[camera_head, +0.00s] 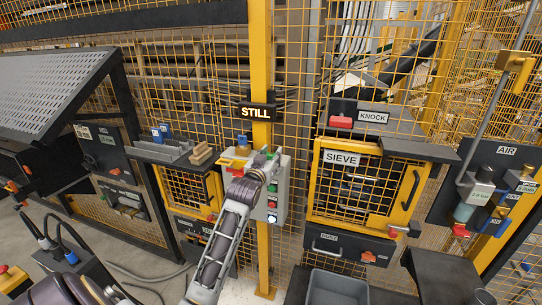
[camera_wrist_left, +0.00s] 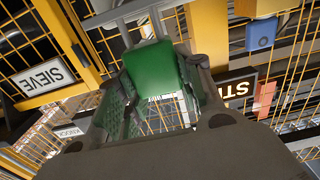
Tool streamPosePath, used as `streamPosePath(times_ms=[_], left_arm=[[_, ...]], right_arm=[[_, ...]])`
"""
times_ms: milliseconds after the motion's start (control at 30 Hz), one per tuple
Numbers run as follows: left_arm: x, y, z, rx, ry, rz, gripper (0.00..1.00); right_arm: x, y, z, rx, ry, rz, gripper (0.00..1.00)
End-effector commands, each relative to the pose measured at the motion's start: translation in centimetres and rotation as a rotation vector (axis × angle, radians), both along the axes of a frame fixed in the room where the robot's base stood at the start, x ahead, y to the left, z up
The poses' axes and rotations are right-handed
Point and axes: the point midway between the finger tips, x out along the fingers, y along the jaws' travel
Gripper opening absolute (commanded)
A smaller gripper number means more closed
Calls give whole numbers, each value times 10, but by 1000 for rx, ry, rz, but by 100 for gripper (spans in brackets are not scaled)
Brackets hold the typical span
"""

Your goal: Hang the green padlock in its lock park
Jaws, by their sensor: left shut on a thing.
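My left gripper (camera_head: 262,167) is up at the grey control box (camera_head: 283,190) on the yellow post, under the STILL sign (camera_head: 256,112). In the left wrist view the gripper (camera_wrist_left: 165,105) is shut on the green padlock (camera_wrist_left: 152,68), whose body sits between the fingers. A grey bar shows at the padlock's top edge; I cannot tell whether it is the shackle or something behind. In the head view the gripper mostly hides the padlock. A blue padlock-like piece (camera_wrist_left: 262,35) hangs from a yellow part in the wrist view. I cannot make out which fixture is the lock park.
A shelf with a grey tray (camera_head: 165,150) stands left of the post. The yellow-framed SIEVE door (camera_head: 362,190) is to the right, with a black ledge above it. The AIR panel (camera_head: 490,190) is at far right. A grey bin (camera_head: 336,288) stands in front.

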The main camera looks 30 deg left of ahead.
Motion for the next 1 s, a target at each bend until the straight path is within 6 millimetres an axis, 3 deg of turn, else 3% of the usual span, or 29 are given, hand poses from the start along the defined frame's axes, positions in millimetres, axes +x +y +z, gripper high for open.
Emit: streamPosePath(times_ms=[1000], left_arm=[[0,0,-16,0,0,0,10]], right_arm=[[0,-3,-8,-3,0,2,40]])
